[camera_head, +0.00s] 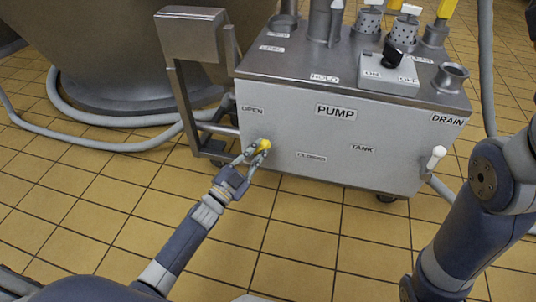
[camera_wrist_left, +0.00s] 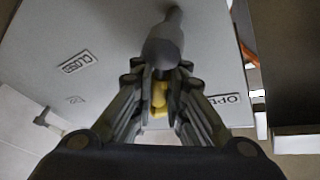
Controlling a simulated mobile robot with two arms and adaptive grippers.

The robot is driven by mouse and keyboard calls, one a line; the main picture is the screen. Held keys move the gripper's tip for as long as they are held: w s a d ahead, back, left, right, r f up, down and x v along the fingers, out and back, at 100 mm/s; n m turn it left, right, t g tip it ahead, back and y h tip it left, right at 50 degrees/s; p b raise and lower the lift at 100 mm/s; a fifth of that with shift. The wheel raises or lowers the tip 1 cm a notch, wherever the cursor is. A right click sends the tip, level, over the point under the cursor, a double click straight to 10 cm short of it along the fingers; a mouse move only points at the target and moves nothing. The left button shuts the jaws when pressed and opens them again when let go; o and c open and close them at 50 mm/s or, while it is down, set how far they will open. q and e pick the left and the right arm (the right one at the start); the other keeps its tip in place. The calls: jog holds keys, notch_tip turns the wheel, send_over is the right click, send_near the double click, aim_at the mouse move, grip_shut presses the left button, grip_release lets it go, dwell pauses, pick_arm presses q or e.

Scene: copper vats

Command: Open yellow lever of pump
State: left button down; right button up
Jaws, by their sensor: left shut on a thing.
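The pump (camera_head: 335,125) is a grey metal box on wheels, with a front panel labelled PUMP, OPEN, CLOSED, TANK and DRAIN. Its yellow lever (camera_head: 262,145) is on the left of the front panel, below the OPEN label. My left gripper (camera_head: 257,152) is shut on the yellow lever. In the left wrist view the yellow lever (camera_wrist_left: 159,98) shows between the fingers, with a grey rounded knob or shaft in front of the panel. The fingers partly hide the lever. My right arm comes in at the right, but its gripper is out of view.
A white lever (camera_head: 436,157) sticks out at the panel's right, by the DRAIN label. A control box with a black knob (camera_head: 392,54) sits on the pump's top. Grey hoses (camera_head: 110,121) lie on the tiled floor at the left. The floor in front is clear.

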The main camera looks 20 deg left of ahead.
pick_arm(q)
jog(key=n, duration=0.1)
jog(key=n+t, duration=0.1)
jog(key=a+n+y, duration=0.1)
jog(key=shift+r, duration=0.25)
jog(key=shift+a+r+n+t+y, duration=0.1)
jog(key=shift+a+n+t+y, duration=0.25)
jog(key=shift+n, duration=0.7)
jog(key=shift+a+f+n+t+y, duration=0.1)
jog(key=shift+a+n+t+y, duration=0.25)
jog(key=shift+n, duration=0.65)
jog(key=shift+a+r+n+t+y, duration=0.1)
jog(key=shift+n+t+y, duration=0.3)
jog(key=shift+n, duration=0.65)
jog(key=c, duration=1.6)
grip_release()
jog(key=shift+a, duration=0.1)
jog(key=shift+r, duration=0.1)
send_near(255, 103)
jog(key=x, duration=0.4)
jog(key=shift+w+r, duration=0.15)
jog(key=shift+w, duration=0.05)
